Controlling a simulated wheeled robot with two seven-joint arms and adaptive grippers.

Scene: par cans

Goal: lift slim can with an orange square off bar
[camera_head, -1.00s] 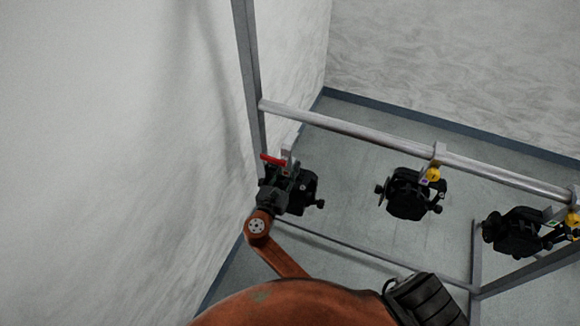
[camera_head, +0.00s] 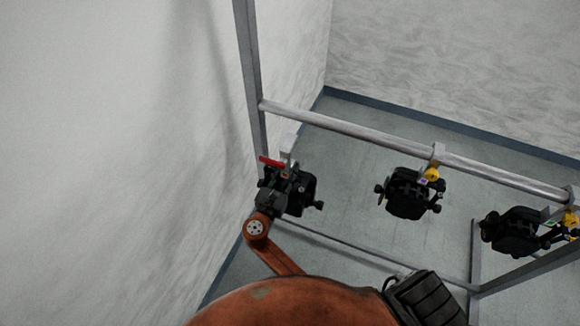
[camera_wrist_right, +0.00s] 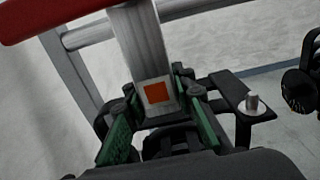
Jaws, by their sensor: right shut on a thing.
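The slim can with an orange square (camera_head: 303,186) is black and hangs from a light metal bracket, below and in front of the left end of the bar (camera_head: 345,127). In the head view its bracket appears apart from the bar. The right wrist view shows the orange square (camera_wrist_right: 155,93) on the bracket, which passes in front of the bar (camera_wrist_right: 90,36). My right gripper (camera_head: 280,187) is shut on the can's bracket, with its green-padded fingers (camera_wrist_right: 160,118) on either side. The bracket's top is out of the wrist view. My left gripper is not in view.
Two other black cans hang from the bar, one in the middle (camera_head: 408,193) and one at right (camera_head: 513,232), with yellow parts by their brackets. A metal upright (camera_head: 248,75) stands at the bar's left end, close to the pale wall (camera_head: 110,150). A red handle (camera_head: 271,160) sits by the held can.

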